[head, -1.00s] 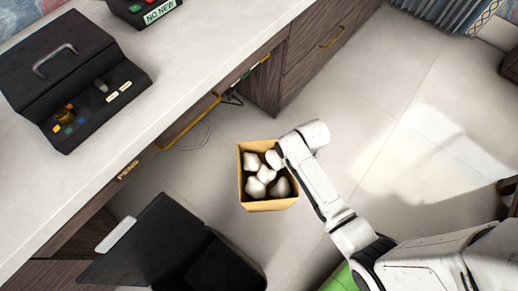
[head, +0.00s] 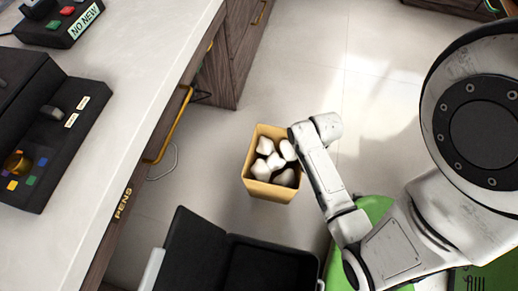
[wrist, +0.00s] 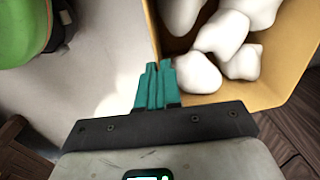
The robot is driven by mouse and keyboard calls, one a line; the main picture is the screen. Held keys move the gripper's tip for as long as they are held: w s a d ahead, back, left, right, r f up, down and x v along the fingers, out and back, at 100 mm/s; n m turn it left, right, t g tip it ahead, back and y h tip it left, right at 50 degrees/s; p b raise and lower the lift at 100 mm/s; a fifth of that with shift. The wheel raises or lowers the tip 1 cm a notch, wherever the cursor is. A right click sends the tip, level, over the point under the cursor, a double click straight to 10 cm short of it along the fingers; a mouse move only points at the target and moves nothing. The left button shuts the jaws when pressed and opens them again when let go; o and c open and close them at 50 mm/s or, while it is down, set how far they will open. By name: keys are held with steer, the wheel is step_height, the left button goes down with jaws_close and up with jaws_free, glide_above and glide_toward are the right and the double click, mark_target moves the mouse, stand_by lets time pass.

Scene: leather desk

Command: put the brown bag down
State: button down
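The brown bag (head: 268,190) is an open-topped, tan, box-shaped bag with several white crumpled lumps in it. In the head view it is upright in front of the desk, over the pale floor. My gripper (wrist: 156,85) has teal fingers, which are close together on the edge of the bag (wrist: 290,55) in the wrist view. The bag keeps its place beside my arm's end as I move, so it hangs from the gripper. The fingers are hidden in the head view, and the bag's height above the floor is hard to tell.
The desk (head: 150,60) with a drawer labelled PENS is at the left. An open black case (head: 262,268) lies below the bag in the picture. Pale floor (head: 300,70) is clear above and right of the bag. A thin cable lies near the drawer.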

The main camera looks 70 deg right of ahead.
mark_target(287, 138)
steer(key=w+d+f, duration=0.1)
steer(key=d, duration=0.1)
steer(key=w+d+f+b, duration=0.1)
steer(key=w+d, duration=0.1)
steer(key=w+d+f+b, duration=0.1)
steer(key=d+f, duration=0.1)
steer(key=d, duration=0.1)
steer(key=shift+w, duration=0.3)
steer(key=w+f+b, duration=0.1)
steer(key=w+d+f+b, duration=0.1)
steer(key=w+f, duration=0.1)
steer(key=w+d+f+b, duration=0.1)
steer(key=f, duration=0.1)
steer(key=shift+w+d+f+b, duration=0.15)
steer(key=shift+d+b, duration=0.05)
steer(key=shift+b, duration=0.1)
steer(key=shift+w+f, duration=0.1)
steer(key=shift+f, duration=0.05)
step_height(287, 138, down, 3)
steer(key=shift+w+d+f+b, duration=0.1)
steer(key=shift+b, duration=0.8)
